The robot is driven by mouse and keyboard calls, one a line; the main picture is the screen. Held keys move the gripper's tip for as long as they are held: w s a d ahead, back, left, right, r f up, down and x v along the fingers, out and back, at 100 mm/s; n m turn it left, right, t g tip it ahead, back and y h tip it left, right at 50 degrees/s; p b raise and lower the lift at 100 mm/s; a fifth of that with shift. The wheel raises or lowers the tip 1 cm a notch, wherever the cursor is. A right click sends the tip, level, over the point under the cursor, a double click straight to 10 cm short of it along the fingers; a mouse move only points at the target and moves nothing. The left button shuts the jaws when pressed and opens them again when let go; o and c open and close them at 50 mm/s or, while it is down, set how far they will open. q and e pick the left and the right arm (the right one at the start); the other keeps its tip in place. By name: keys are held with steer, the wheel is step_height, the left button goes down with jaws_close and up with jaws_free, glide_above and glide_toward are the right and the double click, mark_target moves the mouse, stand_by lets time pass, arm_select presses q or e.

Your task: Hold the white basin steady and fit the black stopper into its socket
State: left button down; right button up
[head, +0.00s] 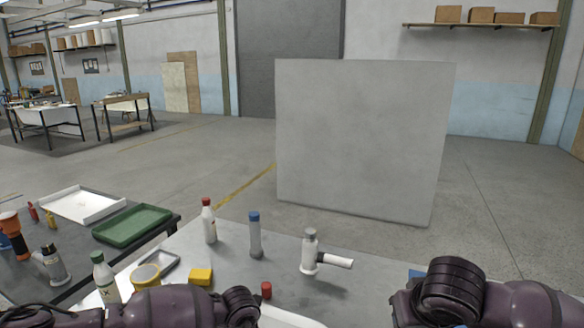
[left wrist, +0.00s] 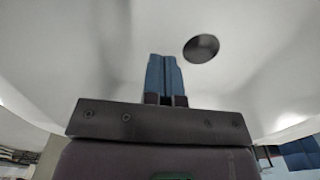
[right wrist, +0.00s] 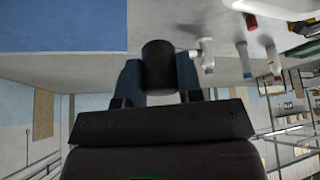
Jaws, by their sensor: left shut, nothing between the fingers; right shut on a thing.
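The white basin (left wrist: 80,50) fills most of the left wrist view, and a small part of its rim (head: 290,318) shows at the bottom of the head view. A dark round socket (left wrist: 201,47) shows in its white surface. My left gripper (left wrist: 164,60) is shut and empty, its blue fingers together in front of the basin, left of the socket. I cannot tell whether it touches the basin. My right gripper (right wrist: 158,82) is shut on the black stopper (right wrist: 158,58), a dark cylinder between its blue fingers. In the head view only my arms show; both grippers are hidden.
On the grey table stand a red-capped bottle (head: 208,222), a blue-capped bottle (head: 255,237), a white pipe fitting (head: 311,255), a yellow block (head: 200,277) and a small red cap (head: 266,290). A blue mat (right wrist: 60,25) lies on the right. A grey panel (head: 365,140) stands behind.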

arm_select(q)
steer(key=shift+f+b, duration=0.5)
steer(key=shift+f, duration=0.5)
arm_select(e)
steer(key=shift+f, duration=0.75)
steer(key=shift+w+a+r, duration=0.1)
steer(key=shift+a+r, duration=0.05)
steer(key=shift+r, duration=0.05)
steer(key=w+d+f+m+g+h, duration=0.1)
steer(key=w+d+f+m, duration=0.2)
steer(key=w+f, duration=1.05)
steer(key=shift+s+a+f+x, duration=0.1)
steer(key=shift+s+x, duration=0.1)
steer(key=shift+x, duration=1.1)
steer(key=shift+s+a+f+x, duration=0.1)
steer(key=shift+s+x, duration=0.1)
steer(key=shift+x, duration=1.1)
steer(key=shift+s+a+f+x, duration=0.15)
steer(key=shift+s+x, duration=0.1)
steer(key=shift+x, duration=1.1)
steer(key=shift+f, duration=0.1)
